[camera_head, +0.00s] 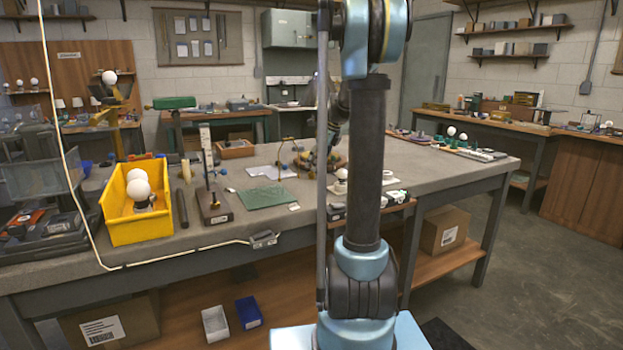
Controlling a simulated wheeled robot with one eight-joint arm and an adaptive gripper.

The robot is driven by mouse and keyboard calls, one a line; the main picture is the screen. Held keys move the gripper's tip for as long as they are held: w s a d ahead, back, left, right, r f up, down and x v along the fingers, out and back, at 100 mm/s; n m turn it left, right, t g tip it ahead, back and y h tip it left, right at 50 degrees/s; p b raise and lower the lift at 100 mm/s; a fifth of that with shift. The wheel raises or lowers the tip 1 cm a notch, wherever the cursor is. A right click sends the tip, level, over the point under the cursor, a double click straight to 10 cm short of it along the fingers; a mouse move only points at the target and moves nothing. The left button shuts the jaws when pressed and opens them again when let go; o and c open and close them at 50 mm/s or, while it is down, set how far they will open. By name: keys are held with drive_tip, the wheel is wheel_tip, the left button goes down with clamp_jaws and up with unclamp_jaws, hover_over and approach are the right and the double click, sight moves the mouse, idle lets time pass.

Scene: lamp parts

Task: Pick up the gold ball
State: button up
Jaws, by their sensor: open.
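I cannot make out a gold ball for certain. A small brass-coloured piece (284,140) stands near the back of the grey workbench (330,160), too small to identify. The balls in the yellow bin (140,226) at the left are white (139,189). My upright arm covers part of the bench right of centre. Dark jointed parts of my arm's far end (340,112) show just left of the upright link, above the bench. The fingertips there are hidden or too small to make out, and nothing is seen held.
A green mat (267,199) and a dark upright stand (213,205) lie right of the bin. A white cable (190,251) runs along the bench's front edge. Small parts crowd the bench behind my arm. Bare bench top shows right of my arm (440,175).

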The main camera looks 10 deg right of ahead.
sight(312, 172)
drive_tip(key=shift+x, duration=2.25)
drive_tip(key=shift+s, duration=0.15)
drive_tip(key=c, duration=1)
